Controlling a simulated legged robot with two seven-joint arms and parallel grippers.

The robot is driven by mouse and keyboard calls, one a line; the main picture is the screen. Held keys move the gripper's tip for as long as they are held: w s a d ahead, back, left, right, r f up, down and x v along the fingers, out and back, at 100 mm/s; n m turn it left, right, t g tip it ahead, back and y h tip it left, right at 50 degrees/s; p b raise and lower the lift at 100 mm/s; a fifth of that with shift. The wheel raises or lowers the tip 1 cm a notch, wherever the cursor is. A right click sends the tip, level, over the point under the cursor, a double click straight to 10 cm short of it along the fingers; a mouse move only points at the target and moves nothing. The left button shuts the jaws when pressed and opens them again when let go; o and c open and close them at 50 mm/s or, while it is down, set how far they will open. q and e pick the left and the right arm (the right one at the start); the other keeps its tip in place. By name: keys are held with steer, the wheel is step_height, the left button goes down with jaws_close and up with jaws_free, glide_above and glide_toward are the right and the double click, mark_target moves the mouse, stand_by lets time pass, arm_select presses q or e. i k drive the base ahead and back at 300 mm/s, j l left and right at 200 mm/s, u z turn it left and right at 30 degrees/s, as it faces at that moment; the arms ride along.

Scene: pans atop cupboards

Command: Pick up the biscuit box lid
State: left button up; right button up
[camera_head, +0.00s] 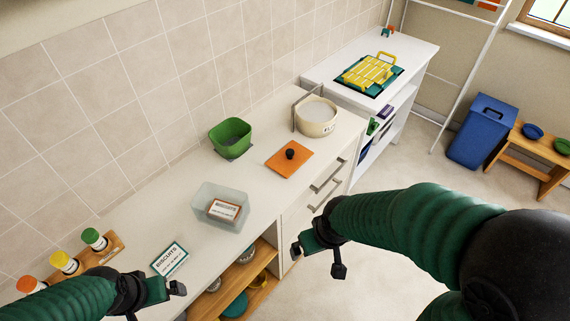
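A flat white lid with a teal border and the word BISCUITS (170,258) lies on the white counter at the lower left. A translucent open box (207,190) stands behind it to the right, with a small brown-and-white labelled item (223,210) inside. My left gripper (155,302) is in front of the lid, apart from it, and looks open and empty. My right gripper (318,260) is open and empty over the floor in front of the drawers, well right of the lid.
Spice jars in a wooden rack (113,247) stand left of the lid. A green container (230,137), an orange board with a black knob (283,168) and a cream flour pot (317,122) stand farther along. Open shelves (262,262) are below the counter.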

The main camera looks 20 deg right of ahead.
mark_target(287, 162)
steer(key=i+l+u, duration=0.2)
steer(key=l, duration=0.15)
steer(key=i+l+u, duration=0.1)
steer(key=l+u, duration=0.15)
steer(key=l, duration=0.15)
steer(key=i+l+u, duration=0.2)
steer(key=l, duration=0.15)
steer(key=k, duration=0.1)
